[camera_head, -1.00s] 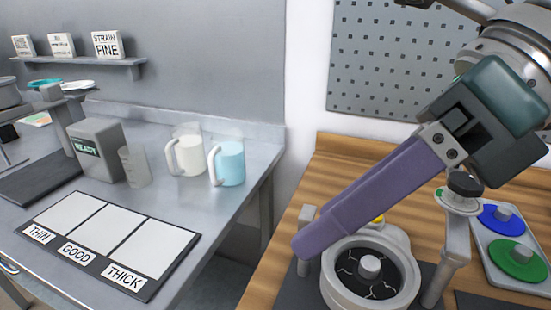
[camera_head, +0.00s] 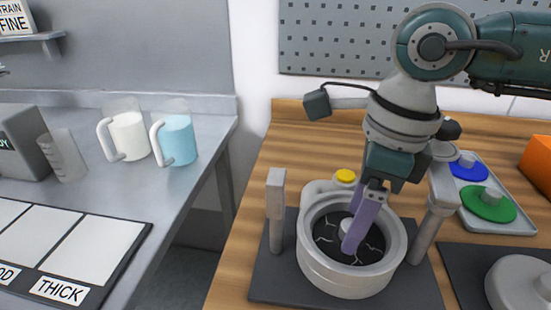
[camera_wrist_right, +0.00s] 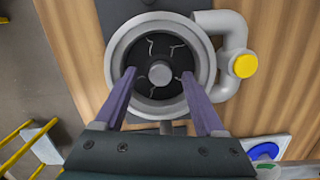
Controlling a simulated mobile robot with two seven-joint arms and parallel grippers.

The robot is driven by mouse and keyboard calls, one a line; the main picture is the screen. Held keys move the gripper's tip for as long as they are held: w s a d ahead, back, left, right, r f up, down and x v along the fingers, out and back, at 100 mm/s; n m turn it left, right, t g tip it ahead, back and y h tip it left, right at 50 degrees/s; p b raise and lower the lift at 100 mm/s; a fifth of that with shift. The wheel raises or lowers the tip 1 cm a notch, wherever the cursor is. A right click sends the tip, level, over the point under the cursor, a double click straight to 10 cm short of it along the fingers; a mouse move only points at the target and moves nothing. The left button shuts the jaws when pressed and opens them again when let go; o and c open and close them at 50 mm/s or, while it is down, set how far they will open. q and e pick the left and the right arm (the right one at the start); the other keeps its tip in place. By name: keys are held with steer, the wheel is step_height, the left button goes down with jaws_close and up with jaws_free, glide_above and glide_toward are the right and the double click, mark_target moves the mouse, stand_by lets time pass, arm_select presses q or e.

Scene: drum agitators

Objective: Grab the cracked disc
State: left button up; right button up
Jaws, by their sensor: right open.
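The cracked disc (camera_head: 327,229) is black with pale crack lines and a grey centre knob (camera_head: 345,228). It lies inside a round grey housing (camera_head: 345,280) on the wooden bench. My right gripper (camera_head: 352,245) reaches down over the housing, its purple fingers hiding part of the disc. In the right wrist view the disc (camera_wrist_right: 158,48) and its knob (camera_wrist_right: 160,73) show between the two spread fingers (camera_wrist_right: 160,78). The fingers are apart and hold nothing; the knob sits midway between the tips. My left gripper is not in view.
A grey post (camera_head: 276,215) stands left of the housing, and a bracket (camera_head: 437,205) at its right. A yellow cap (camera_head: 346,176) tops the pipe behind. A tray (camera_head: 512,225) with blue (camera_head: 467,168) and green discs (camera_head: 489,204) lies right. Mugs (camera_head: 128,137) stand on the left counter.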

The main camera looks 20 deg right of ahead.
steer(key=shift+f, duration=0.5)
steer(key=shift+c, duration=0.3)
jaws_close()
steer(key=shift+r, duration=0.1)
